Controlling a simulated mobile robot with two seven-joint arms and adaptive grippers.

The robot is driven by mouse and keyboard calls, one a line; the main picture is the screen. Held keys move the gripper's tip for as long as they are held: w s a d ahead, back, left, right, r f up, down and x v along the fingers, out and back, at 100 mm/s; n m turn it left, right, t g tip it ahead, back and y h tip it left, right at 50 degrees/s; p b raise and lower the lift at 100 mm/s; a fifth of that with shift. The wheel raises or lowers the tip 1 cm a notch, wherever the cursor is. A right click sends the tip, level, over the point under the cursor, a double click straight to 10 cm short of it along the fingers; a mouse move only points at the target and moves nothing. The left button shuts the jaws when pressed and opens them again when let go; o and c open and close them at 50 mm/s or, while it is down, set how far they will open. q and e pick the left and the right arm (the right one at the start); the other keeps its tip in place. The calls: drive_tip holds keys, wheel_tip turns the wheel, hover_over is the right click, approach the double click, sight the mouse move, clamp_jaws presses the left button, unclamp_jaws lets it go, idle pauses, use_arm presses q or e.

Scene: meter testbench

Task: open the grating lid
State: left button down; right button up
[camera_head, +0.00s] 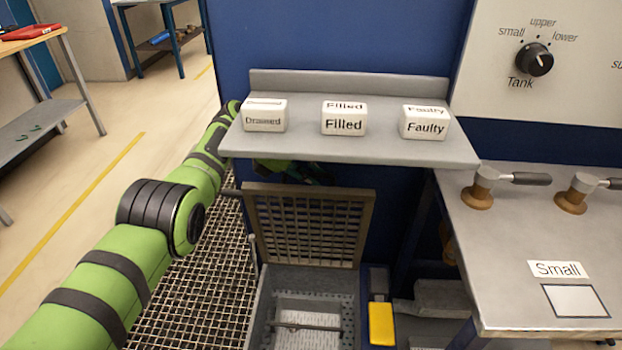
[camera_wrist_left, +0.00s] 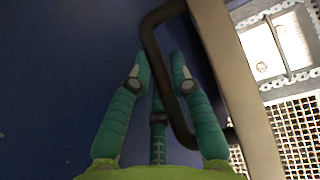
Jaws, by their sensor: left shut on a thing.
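The grating lid (camera_head: 310,228) stands raised, nearly upright, at the back of an open grey metal basin (camera_head: 258,318). Its brown frame also shows in the left wrist view (camera_wrist_left: 235,80), with a dark bent handle (camera_wrist_left: 152,50) on it. My left gripper (camera_wrist_left: 160,62) is shut on this handle, with its teal fingers at the handle's bar. In the head view my left arm comes in from the left and passes behind the shelf. The left gripper (camera_head: 290,170) shows there only partly, dark under the shelf edge behind the lid. My right gripper is not in view.
A grey shelf (camera_head: 350,150) with white blocks marked Drained (camera_head: 264,116), Filled (camera_head: 344,119) and Faulty (camera_head: 424,123) overhangs the lid. A bench (camera_head: 510,250) with valve handles stands at right. A yellow box (camera_head: 382,323) is beside the basin. Floor grating (camera_head: 195,290) lies left.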

use_arm(q)
drive_tip(key=shift+f, duration=0.2)
drive_tip(key=c, duration=1.1)
unclamp_jaws()
drive_tip(key=shift+r, duration=0.2)
drive_tip(key=shift+a+r, duration=0.3)
drive_tip(key=shift+a, duration=0.05)
drive_tip(key=v, duration=0.4)
drive_tip(key=shift+a, duration=0.2)
drive_tip(key=s+a, duration=0.2)
drive_tip(key=a, duration=0.9)
drive_tip(key=shift+s+a, duration=0.25)
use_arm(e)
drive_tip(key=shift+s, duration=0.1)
